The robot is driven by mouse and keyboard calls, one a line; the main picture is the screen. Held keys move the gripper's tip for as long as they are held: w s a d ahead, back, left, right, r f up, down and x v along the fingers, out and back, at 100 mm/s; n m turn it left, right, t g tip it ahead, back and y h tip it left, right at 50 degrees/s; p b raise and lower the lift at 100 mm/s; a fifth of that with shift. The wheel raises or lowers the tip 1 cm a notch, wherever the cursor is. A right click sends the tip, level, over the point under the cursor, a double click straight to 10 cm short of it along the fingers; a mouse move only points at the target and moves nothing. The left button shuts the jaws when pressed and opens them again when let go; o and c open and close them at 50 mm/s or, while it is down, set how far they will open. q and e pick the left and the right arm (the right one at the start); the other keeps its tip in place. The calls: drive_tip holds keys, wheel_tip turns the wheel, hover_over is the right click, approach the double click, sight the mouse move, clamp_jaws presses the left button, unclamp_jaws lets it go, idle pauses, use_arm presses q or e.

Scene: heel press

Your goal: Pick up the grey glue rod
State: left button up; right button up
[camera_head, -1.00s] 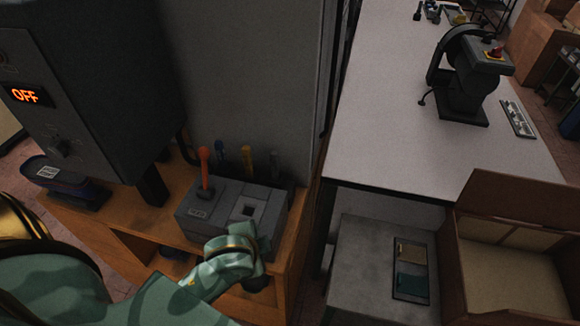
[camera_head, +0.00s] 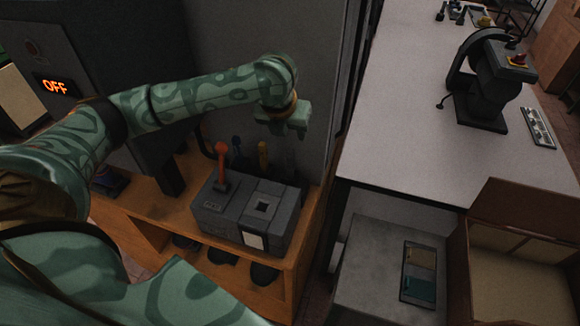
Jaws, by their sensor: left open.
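A row of upright rods stands behind the grey machine (camera_head: 235,215) on the orange bench. A dim, dark grey rod (camera_head: 288,160), which looks like the grey glue rod, stands at the right end, hard to make out against the grey wall. My left gripper (camera_head: 287,132) is open, pointing down above the right part of the row, with nothing seen between its fingers. It is apart from the machine. My right gripper is not in view.
An orange-red lever (camera_head: 222,165) rises from the machine, left of a square slot. The white table (camera_head: 400,130) holds a black press (camera_head: 485,85). An open cardboard box (camera_head: 515,270) stands lower right.

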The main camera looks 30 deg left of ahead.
use_arm(q)
drive_tip(key=b, duration=0.3)
approach(290, 151)
drive_tip(key=x, duration=0.5)
drive_tip(key=shift+w+d, duration=0.1)
drive_tip(key=shift+d, duration=0.25)
drive_tip(key=shift+m, duration=0.3)
drive_tip(key=x, duration=0.6)
drive_tip(key=shift+a+f+b, duration=0.1)
drive_tip(key=shift+a+b, duration=0.25)
drive_tip(key=shift+b, duration=0.05)
clamp_jaws()
